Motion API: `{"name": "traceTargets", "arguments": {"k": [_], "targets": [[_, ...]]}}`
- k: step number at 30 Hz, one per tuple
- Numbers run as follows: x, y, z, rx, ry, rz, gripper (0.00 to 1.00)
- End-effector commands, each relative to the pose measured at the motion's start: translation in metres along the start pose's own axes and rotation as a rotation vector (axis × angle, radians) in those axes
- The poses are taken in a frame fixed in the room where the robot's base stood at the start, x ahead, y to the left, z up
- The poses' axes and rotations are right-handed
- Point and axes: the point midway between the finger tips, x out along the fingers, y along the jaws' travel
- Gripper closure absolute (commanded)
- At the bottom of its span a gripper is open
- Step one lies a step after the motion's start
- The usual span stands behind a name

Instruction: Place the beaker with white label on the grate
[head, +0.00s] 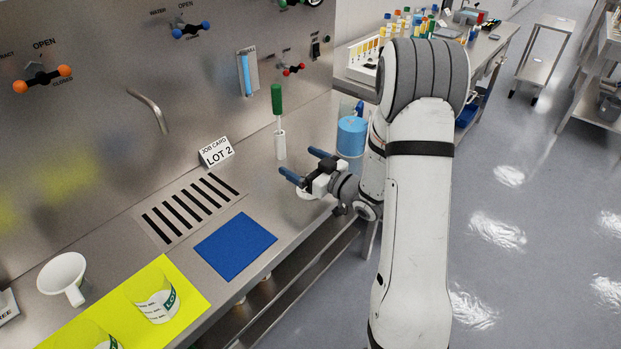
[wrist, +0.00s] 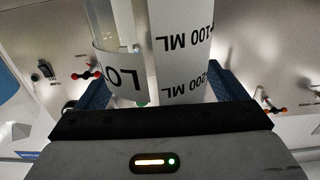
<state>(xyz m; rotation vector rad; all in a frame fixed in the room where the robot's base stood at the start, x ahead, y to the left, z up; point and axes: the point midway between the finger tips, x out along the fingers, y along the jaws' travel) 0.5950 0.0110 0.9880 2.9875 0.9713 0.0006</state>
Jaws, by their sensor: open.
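My gripper (head: 306,165) is open, with its two blue fingers pointing left over the bench. In the wrist view, a clear beaker with a white label (wrist: 180,60) stands between the blue fingers, close to the camera. Its label shows upside-down volume marks and the letters "LO". In the head view this beaker is mostly hidden by my gripper; a small white part (head: 307,194) shows just below it. Whether the fingers touch the beaker cannot be told. The slotted grate (head: 168,233) lies in the bench to the left of my gripper, with nothing on it.
A blue mat (head: 235,246) lies in front of the grate. A yellow mat (head: 190,285) at lower left holds labelled beakers (head: 157,303), near a white funnel (head: 63,274). A job card (head: 216,152), a green-handled tool (head: 278,105) and a blue-filled vessel (head: 351,136) stand nearby.

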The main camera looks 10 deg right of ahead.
Motion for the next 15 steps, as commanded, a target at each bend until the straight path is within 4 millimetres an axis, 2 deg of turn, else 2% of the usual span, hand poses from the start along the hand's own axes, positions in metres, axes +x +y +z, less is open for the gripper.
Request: {"name": "traceTargets", "arguments": {"k": [6, 15], "targets": [[0.0001, 0.0004, 0.0005, 0.0, -0.001, 0.001, 0.1], [-0.0003, 0.0007, 0.0004, 0.0, -0.001, 0.002, 0.35]]}}
